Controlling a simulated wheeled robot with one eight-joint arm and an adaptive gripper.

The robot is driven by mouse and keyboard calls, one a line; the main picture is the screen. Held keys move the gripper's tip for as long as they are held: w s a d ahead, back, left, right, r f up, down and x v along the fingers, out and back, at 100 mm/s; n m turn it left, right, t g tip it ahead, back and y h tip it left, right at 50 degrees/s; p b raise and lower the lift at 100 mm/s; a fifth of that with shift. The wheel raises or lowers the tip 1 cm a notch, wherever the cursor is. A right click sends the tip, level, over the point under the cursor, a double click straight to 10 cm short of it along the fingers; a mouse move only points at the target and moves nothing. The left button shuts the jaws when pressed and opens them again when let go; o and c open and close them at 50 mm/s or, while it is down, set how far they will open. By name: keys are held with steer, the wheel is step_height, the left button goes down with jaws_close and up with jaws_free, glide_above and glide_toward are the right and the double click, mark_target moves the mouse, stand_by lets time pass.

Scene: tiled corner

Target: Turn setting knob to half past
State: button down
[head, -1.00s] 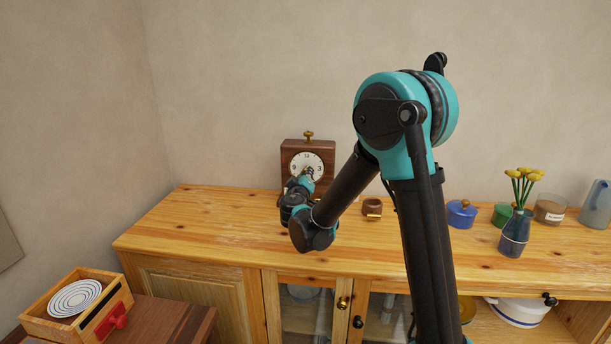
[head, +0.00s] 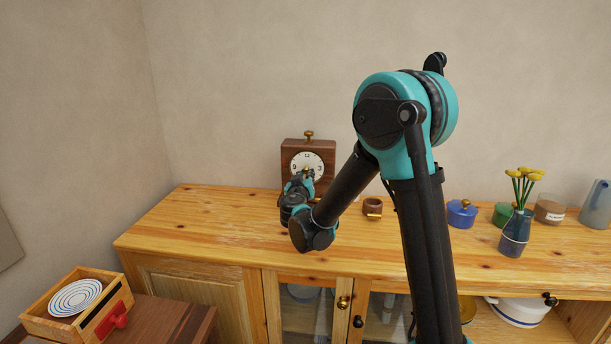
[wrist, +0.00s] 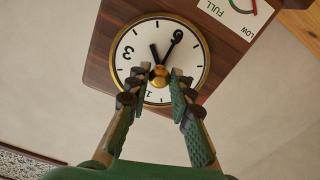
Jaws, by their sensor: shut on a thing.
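A wooden clock (head: 289,158) with a white dial (head: 306,157) stands on the cabinet top against the wall. In the wrist view its dial (wrist: 136,65) appears turned over. The long black hand (wrist: 171,48) points to the numeral at the picture's top, which looks like 6. The short hand (wrist: 155,53) points between 3 and that numeral. My gripper (wrist: 161,73) has one finger on each side of the knob and is shut on it. In the head view, my gripper (head: 307,176) covers the dial's lower part.
A small wooden cup-like object (head: 372,206) stands right of the clock. Blue (head: 461,216) and green pots, a vase of yellow flowers (head: 515,230) and a jug (head: 596,204) stand farther right. The cabinet top (head: 200,220) is clear at left.

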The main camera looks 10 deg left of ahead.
steer(key=c, duration=1.3)
jaws_free()
steer(key=shift+c, duration=0.2)
steer(key=s, duration=1.2)
steer(key=shift+a, duration=0.2)
